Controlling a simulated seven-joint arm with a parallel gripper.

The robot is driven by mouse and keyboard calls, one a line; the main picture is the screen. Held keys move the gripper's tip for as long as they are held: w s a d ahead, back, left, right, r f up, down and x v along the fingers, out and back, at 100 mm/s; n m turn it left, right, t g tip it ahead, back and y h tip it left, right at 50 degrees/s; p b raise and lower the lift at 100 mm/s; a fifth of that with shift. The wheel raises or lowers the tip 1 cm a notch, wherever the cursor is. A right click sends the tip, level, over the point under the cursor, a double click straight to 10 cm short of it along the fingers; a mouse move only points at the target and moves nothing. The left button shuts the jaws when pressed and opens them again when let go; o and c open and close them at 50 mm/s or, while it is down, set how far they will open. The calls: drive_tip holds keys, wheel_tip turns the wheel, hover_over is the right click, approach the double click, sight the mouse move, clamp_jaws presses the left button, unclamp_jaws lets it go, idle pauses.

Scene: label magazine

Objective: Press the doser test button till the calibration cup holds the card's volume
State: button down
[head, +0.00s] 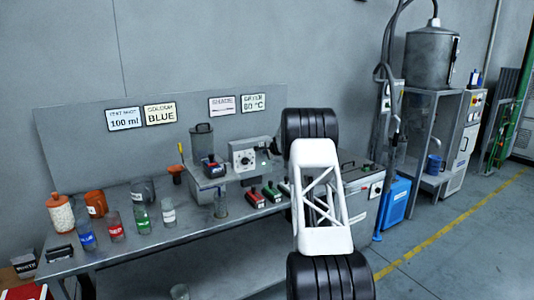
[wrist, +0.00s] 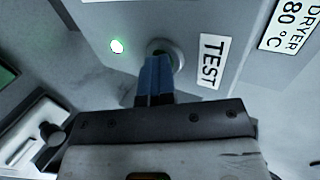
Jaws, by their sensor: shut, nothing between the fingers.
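The test shot card (head: 125,119) on the back board reads 100 ml. The doser (head: 243,156) is a grey box with a round dial on the bench. In the wrist view, a round grey test button (wrist: 178,50) sits beside the TEST label (wrist: 212,60) and a lit green lamp (wrist: 117,46). My gripper (wrist: 155,62) is shut and empty, its blue fingertips at the button and partly covering it; I cannot tell whether they touch. A clear cup (head: 221,204), seemingly the calibration cup, stands below the doser's platform. Its liquid level is too small to read.
Several jars stand at the bench's left, including a blue-labelled one (head: 87,236). Red (head: 256,197) and green boxes lie near my arm. A blue unit (head: 396,203) stands right.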

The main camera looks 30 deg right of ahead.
drive_tip(key=shift+w+a+r, duration=0.15)
drive_tip(key=shift+w+a, duration=0.1)
drive_tip(key=v, duration=0.8)
drive_tip(key=shift+s+d, duration=0.25)
idle(0.8)
